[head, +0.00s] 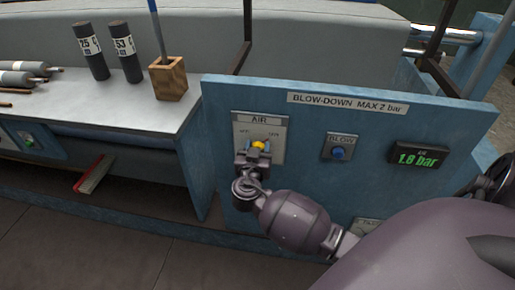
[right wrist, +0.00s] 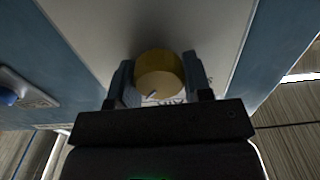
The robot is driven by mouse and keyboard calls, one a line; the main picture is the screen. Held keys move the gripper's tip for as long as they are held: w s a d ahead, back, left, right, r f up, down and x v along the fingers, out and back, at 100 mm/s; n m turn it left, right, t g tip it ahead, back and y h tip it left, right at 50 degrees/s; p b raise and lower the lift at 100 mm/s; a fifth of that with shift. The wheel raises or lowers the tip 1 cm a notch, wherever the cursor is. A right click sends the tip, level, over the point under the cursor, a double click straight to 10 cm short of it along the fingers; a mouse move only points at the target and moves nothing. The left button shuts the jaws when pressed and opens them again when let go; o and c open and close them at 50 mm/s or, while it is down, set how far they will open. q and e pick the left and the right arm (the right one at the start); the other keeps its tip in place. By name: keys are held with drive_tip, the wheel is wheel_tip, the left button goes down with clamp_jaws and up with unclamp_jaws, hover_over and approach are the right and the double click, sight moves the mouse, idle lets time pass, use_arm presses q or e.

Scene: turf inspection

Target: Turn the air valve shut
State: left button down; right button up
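The air valve is a round yellow knob (head: 259,147) on a pale plate marked AIR (head: 275,131), on the blue panel. My right gripper (head: 259,145) is at the knob, with one blue-grey fingertip on each side. In the right wrist view the knob (right wrist: 158,72) fills the gap between the two fingers (right wrist: 160,78), which appear shut on it. A pointer mark shows on its face. The plate's small end labels are too small to read, and my gripper covers its lower part. My left gripper is not in view.
On the same panel (head: 400,188) are a blue BLOW button (head: 338,154) and a display (head: 418,156) reading 1.8 bar. A bench (head: 120,108) at left holds two dark labelled cylinders (head: 108,52) and a wooden block (head: 168,80) with a rod.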

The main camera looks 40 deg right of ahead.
drive_tip(key=shift+c, duration=0.8)
